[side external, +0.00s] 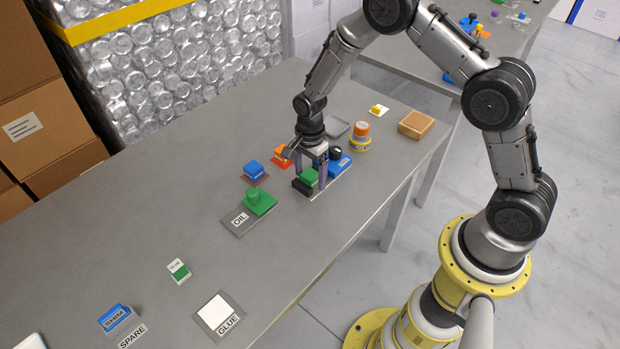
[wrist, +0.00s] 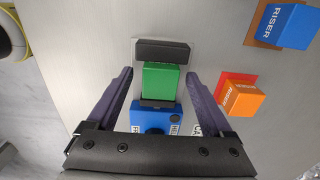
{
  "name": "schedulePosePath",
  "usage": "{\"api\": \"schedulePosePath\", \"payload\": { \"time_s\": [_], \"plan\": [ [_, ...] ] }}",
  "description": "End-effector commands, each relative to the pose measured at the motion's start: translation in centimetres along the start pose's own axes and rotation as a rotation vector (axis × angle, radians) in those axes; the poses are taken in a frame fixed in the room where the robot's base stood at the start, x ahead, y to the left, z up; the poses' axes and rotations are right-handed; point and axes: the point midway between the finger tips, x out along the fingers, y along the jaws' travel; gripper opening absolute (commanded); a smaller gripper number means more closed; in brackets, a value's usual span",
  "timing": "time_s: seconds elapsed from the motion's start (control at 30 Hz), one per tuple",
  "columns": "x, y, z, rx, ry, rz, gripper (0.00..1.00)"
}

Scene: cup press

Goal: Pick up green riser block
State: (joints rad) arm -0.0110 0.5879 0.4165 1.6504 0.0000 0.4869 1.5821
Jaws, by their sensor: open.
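The green riser block (wrist: 160,80) lies between the two fingers of my gripper (wrist: 160,80) in the wrist view, with a gap on each side. Its top face is plain green. A black piece (wrist: 162,50) stands at its far end, and a blue block with a black knob (wrist: 156,118) is close at its near end. In the side view the green riser block (side external: 309,176) shows under my gripper (side external: 309,172), partly covered by a finger. My gripper is open, pointing down around it.
A blue riser (side external: 256,171) and an orange riser (side external: 281,156) stand beside my gripper. A green piece (side external: 260,201) sits by the OIL plate (side external: 236,225). The table (side external: 140,240) is mostly clear at left.

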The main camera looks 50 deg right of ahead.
Motion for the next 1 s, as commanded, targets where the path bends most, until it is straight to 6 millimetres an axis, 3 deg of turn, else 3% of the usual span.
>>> {"api": "schedulePosePath", "payload": {
  "time_s": [0.13, 0.6, 1.0],
  "plan": [
    [-0.02, -0.01, 0.0, 0.0, 0.0, 0.0, 0.85],
    [-0.06, -0.01, 0.0, 0.0, 0.0, 0.0, 0.0],
    [-0.31, -0.08, 0.0, 0.0, 0.0, -0.003, 0.0]
  ]
}}
